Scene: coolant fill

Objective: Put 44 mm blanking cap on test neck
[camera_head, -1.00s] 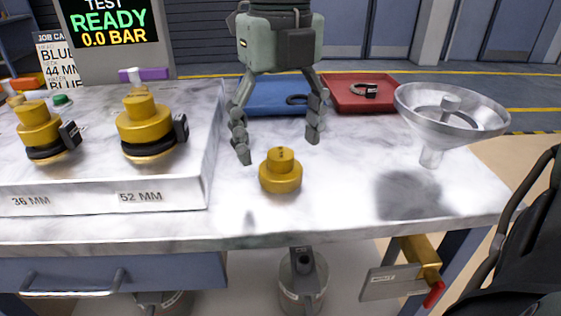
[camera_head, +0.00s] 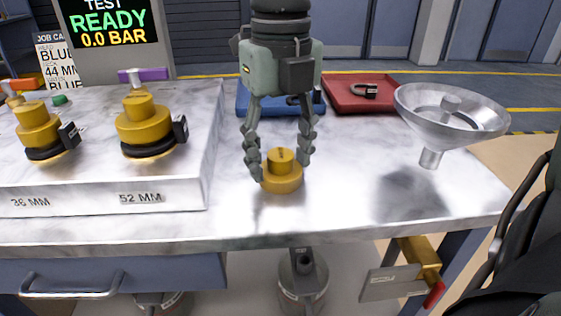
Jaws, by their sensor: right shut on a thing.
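A loose yellow blanking cap (camera_head: 282,181) with a raised knob stands upright on the marble worktop; no size marking is readable on it. My right gripper (camera_head: 281,168) reaches down over it from above and is shut on it, with one finger at each side. The cap appears to be still at the worktop surface. I cannot make out a test neck in this view. My left gripper is not in view.
Similar caps stand on a raised block labelled 36 MM and 52 MM (camera_head: 140,198) at left. A blue tray (camera_head: 244,104) and a red tray (camera_head: 343,103) lie behind. A metal funnel (camera_head: 430,110) stands right. A screen (camera_head: 110,25) reads READY.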

